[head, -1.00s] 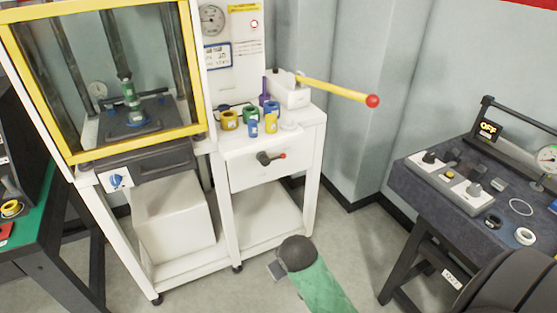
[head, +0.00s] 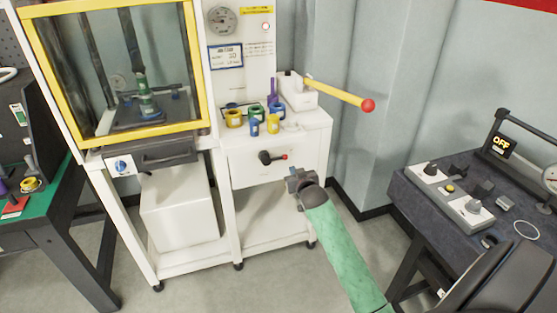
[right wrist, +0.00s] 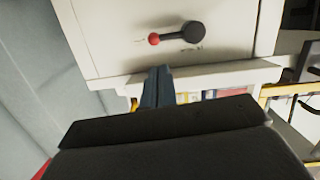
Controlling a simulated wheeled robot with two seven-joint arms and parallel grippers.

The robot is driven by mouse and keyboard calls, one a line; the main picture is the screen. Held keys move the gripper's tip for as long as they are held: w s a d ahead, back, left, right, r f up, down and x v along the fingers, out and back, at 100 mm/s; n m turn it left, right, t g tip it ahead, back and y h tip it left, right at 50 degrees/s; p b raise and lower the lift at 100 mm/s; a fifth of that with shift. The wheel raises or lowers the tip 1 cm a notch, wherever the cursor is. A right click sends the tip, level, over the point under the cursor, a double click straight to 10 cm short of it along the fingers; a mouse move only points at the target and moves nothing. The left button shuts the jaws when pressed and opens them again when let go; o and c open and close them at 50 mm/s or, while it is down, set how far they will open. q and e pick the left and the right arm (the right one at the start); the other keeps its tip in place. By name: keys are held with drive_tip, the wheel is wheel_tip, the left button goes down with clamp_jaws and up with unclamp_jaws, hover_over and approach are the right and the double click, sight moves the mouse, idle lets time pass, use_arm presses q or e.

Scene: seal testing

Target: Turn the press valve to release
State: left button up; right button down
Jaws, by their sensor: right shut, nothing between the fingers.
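The press valve (head: 271,157) is a black lever with a red tip on the white front panel of the press stand. Its lever lies nearly level, the red tip to the right in the head view. The valve also shows in the right wrist view (right wrist: 184,35), with the red tip to the left. My right gripper (head: 292,181) is below and right of the valve, apart from it. Its fingers (right wrist: 158,86) are closed together and empty. My left gripper is not in view.
A pump handle (head: 335,93) with a red ball sticks out right above the panel. Blue and yellow cups (head: 255,125) stand on the shelf. The yellow-framed press guard (head: 206,70) is to the left. A dark bench (head: 410,185) with controls is to the right.

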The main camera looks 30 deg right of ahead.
sight(281, 158)
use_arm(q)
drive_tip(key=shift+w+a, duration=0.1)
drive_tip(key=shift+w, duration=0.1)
use_arm(e)
drive_tip(key=r, duration=0.1)
drive_tip(key=r+t, duration=0.1)
drive_tip(key=r, duration=0.1)
drive_tip(key=shift+w+a+t, duration=0.25)
drive_tip(key=shift+a+t, duration=0.05)
drive_tip(key=shift+a, duration=0.05)
